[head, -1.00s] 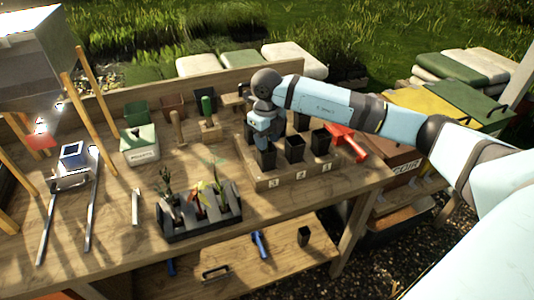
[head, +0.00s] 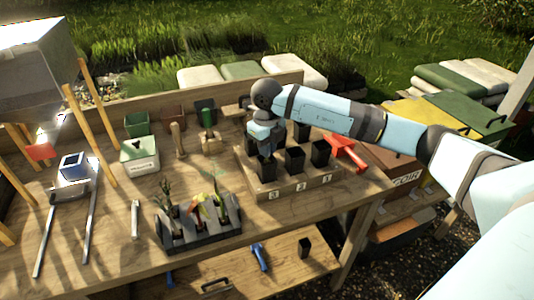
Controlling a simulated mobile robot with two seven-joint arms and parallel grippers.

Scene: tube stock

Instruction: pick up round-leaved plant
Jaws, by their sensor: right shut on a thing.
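A dark grey divided tray (head: 205,240) at the front of the bench holds several small plants: a dark spiky one (head: 165,195), a red and yellow one (head: 197,207) and a green one (head: 221,208). I cannot tell which has round leaves. My right gripper (head: 262,143) is over the left part of the wooden pot block, just above and behind the front-left black pot (head: 266,168). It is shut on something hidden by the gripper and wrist. My left gripper is not in view.
The wooden block (head: 290,188) holds several black pots, with a red tool (head: 346,152) to its right. A blue-handled tool (head: 260,257) lies on the lower shelf.

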